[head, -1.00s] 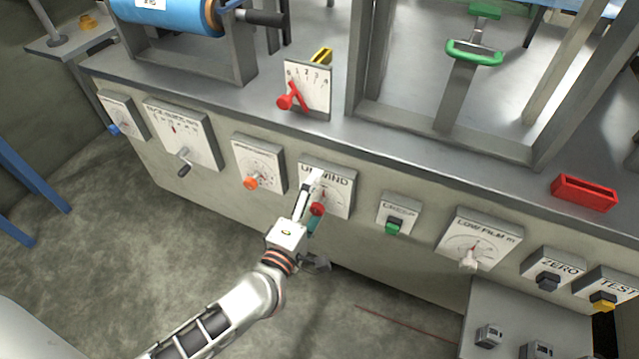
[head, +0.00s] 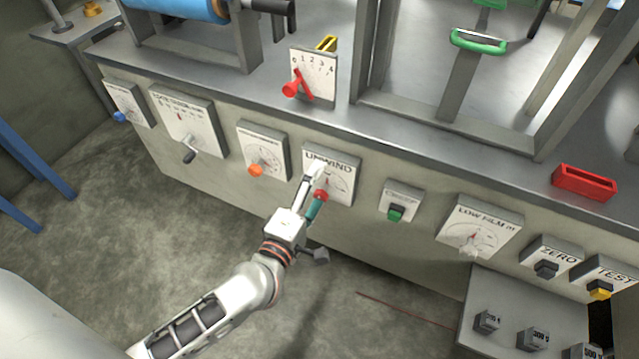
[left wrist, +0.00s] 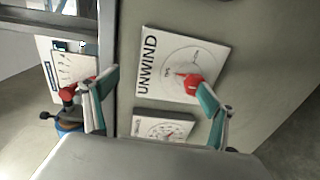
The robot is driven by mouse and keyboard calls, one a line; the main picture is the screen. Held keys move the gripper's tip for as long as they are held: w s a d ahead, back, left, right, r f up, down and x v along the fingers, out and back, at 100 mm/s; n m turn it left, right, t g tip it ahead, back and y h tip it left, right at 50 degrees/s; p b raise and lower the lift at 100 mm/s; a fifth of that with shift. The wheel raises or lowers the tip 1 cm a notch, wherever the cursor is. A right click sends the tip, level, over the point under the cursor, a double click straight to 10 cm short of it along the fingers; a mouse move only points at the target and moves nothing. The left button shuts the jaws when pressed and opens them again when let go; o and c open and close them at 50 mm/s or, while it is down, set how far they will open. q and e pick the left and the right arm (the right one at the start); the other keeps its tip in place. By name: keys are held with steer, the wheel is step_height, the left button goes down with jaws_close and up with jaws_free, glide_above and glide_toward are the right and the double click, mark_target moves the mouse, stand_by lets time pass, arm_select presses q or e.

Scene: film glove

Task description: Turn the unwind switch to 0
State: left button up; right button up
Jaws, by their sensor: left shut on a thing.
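The unwind switch (head: 345,163) is a white plate lettered UNWIND, with a dial and a red knob (head: 321,195), on the front of the machine. My left gripper (head: 319,182) is at this plate, its fingertips beside the red knob. In the left wrist view, the plate (left wrist: 205,52) and the knob (left wrist: 193,84) show between the fingers of the gripper (left wrist: 160,80). The teal finger on the right meets the knob; the other finger looks well apart from it. The gripper is shut on the knob. The dial marks are too small to read. My right gripper is not in view.
A dial with an orange knob (head: 256,170) is left of the switch and a green button (head: 396,212) is right of it. The floor in front (head: 120,240) is clear.

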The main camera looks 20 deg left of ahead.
arm_select(q)
steer(key=shift+s+r, duration=0.25)
steer(key=shift+r, duration=0.7)
steer(key=c, duration=0.4)
steer(key=shift+s+f, duration=0.2)
steer(key=shift+s, duration=0.05)
steer(key=c, duration=0.4)
steer(key=shift+o, duration=0.2)
steer(key=s+f, duration=0.1)
steer(key=s, duration=0.5)
steer(key=shift+f+b, duration=0.2)
steer(key=shift+b, duration=0.15)
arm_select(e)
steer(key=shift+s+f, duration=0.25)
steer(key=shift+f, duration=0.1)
arm_select(q)
steer(key=shift+a, duration=0.1)
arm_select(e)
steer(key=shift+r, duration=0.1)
arm_select(q)
steer(key=shift+p, duration=0.3)
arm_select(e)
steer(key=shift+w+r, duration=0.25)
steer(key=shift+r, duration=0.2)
